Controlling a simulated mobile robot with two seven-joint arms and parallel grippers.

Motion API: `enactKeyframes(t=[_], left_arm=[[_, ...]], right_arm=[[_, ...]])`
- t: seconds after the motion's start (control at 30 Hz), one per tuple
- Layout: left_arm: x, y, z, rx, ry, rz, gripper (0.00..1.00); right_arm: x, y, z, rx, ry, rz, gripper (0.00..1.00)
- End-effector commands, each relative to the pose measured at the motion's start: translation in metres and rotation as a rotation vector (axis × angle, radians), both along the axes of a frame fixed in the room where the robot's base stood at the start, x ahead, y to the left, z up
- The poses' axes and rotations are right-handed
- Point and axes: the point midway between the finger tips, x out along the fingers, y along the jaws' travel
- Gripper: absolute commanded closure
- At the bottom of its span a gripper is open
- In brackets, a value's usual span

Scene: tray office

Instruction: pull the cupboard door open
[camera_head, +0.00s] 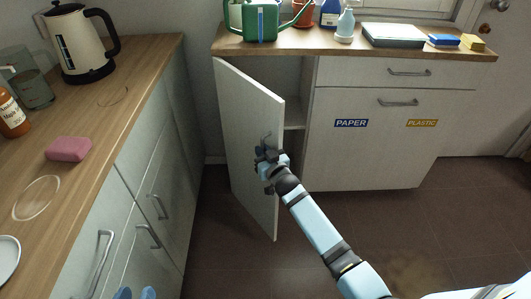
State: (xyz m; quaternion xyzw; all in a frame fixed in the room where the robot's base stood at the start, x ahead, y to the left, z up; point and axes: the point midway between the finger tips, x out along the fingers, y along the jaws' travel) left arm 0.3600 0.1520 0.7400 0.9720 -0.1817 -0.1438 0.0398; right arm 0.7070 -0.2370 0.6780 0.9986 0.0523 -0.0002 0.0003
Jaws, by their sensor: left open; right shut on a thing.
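The pale cupboard door (248,120) stands partly open, swung out from the low cabinet under the far counter. It hangs from its left side, and the dark cupboard inside (288,75) with a shelf shows past its free edge. My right gripper (266,155) is shut on the door handle (267,138) near that free edge, and hides part of it. My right arm reaches in from the lower right. My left gripper (135,293) is open at the bottom edge, with only its blue fingertips showing, apart from the door.
A wooden counter (110,140) with drawers runs along the left, bearing a kettle (80,45) and a pink sponge (68,149). Beside the cupboard is a front labelled PAPER and PLASTIC (385,155). The brown floor (215,235) around the door looks clear.

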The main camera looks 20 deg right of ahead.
Motion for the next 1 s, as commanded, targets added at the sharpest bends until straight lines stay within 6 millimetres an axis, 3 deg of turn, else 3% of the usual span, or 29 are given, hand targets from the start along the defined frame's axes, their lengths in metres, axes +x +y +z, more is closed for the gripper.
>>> enactKeyframes(t=[0.57, 0.6, 1.0], left_arm=[[0.0020, 0.0002, 0.0045, -0.002, -0.009, 0.002, 0.57], [0.0020, 0.0003, 0.0048, -0.002, -0.010, 0.002, 0.57], [0.0017, 0.0007, 0.0065, 0.003, -0.004, 0.001, 0.57]], right_arm=[[0.0027, 0.0020, 0.0012, 0.000, -0.003, 0.003, 1.00], [0.0027, 0.0020, 0.0013, 0.000, -0.003, 0.003, 0.79], [-0.0070, 0.0007, 0.0006, 0.001, 0.000, 0.002, 0.79]])
